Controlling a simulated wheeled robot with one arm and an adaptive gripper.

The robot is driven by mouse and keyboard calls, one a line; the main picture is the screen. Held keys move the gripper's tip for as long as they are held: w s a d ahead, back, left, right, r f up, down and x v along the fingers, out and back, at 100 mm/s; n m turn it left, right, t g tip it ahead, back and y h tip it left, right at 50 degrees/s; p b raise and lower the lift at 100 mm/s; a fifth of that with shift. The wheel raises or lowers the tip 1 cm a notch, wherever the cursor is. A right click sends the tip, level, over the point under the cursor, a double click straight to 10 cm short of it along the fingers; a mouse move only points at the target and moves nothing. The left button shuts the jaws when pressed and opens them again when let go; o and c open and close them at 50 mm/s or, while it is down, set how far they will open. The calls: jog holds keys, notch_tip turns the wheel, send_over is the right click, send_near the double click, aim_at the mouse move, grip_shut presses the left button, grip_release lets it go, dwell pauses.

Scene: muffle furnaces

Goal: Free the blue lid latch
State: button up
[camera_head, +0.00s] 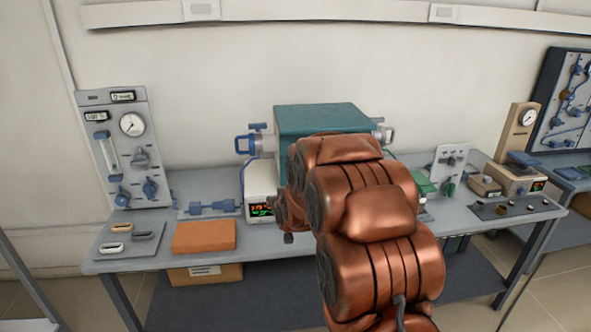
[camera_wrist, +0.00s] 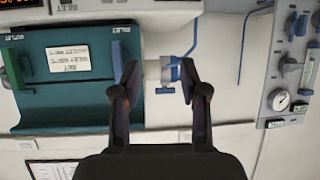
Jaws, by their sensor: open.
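The teal furnace (camera_head: 322,119) stands on the bench, its front mostly hidden behind my arm in the head view. In the wrist view, its teal lid (camera_wrist: 75,95) appears upside down with a white label. A blue bar, apparently the blue lid latch (camera_wrist: 117,52), lies on the lid near its right edge; a green bar (camera_wrist: 13,70) is at the left edge. My gripper (camera_wrist: 158,75) is open. Its left finger overlaps the lid edge in the picture, close to the blue bar; contact cannot be told. Its right finger is beside the tube fitting.
A silver tube end with a blue clamp (camera_wrist: 174,72) shows between the fingers. The gas panel (camera_head: 127,145) stands left on the bench. An orange block (camera_head: 203,237) and a tray with small boats (camera_head: 130,240) lie at the front left. Instruments crowd the right side.

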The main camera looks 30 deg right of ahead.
jog(key=w+d+m+t+h+p, duration=0.1)
jog(key=w+d+t+h+p, duration=0.2)
jog(key=w+d, duration=0.8)
jog(key=shift+w+d+r+t, duration=0.35)
jog(key=shift+d+t, duration=0.35)
jog(key=shift+d, duration=0.4)
jog(key=shift+c, duration=0.4)
grip_shut()
